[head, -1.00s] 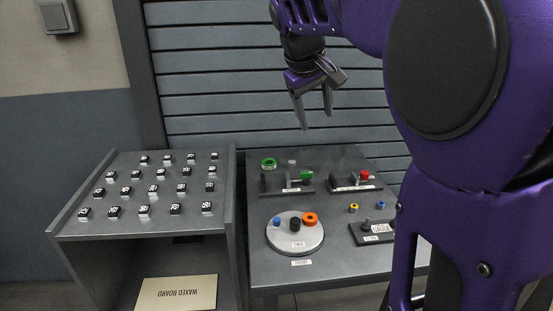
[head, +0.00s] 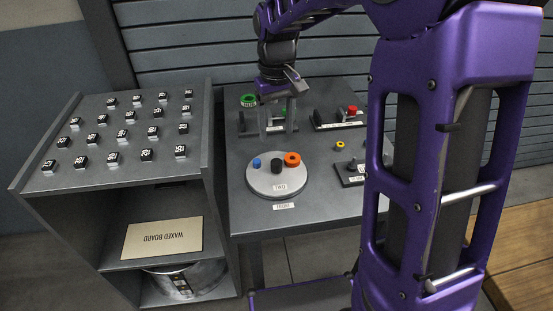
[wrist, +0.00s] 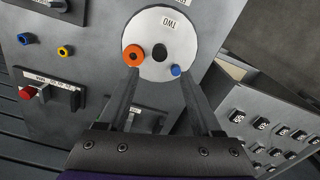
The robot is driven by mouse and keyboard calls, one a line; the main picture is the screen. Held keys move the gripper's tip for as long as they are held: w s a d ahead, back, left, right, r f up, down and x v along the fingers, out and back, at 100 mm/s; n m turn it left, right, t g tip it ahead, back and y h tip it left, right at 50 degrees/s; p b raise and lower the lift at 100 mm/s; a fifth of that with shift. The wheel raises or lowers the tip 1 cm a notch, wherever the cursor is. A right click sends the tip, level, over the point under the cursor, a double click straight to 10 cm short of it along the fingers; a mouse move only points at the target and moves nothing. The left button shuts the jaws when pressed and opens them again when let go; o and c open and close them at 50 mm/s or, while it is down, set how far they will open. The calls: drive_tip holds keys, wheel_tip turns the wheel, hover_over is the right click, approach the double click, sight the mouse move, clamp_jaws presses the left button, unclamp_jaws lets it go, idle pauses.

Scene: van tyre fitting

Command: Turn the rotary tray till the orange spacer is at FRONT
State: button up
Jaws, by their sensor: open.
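The round pale rotary tray (head: 262,185) sits on the grey bench, with a label reading TWO on its near part. The orange spacer (head: 292,159) is on its right far side, a blue piece (head: 256,163) on its left, and a dark knob (head: 276,167) at the centre. A small label plate (head: 284,206), too small to read surely, lies in front of the tray. My gripper (head: 276,137) is open and empty, pointing down above the tray's far side. In the wrist view the orange spacer (wrist: 133,55) is near the left fingertip and the blue piece (wrist: 175,70) near the right.
Behind the tray are a green ring (head: 248,100) and a red knob (head: 352,111) on a fixture. A yellow piece (head: 340,145) and a dark block (head: 351,172) are to the right. A shelf unit with several tagged blocks (head: 148,129) stands at left.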

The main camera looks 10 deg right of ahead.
sight(277, 162)
wheel_tip(277, 162, down, 10)
drive_tip(key=shift+r+b, duration=0.1)
drive_tip(key=shift+b, duration=0.55)
drive_tip(key=shift+c, duration=0.2)
clamp_jaws()
idle(0.9)
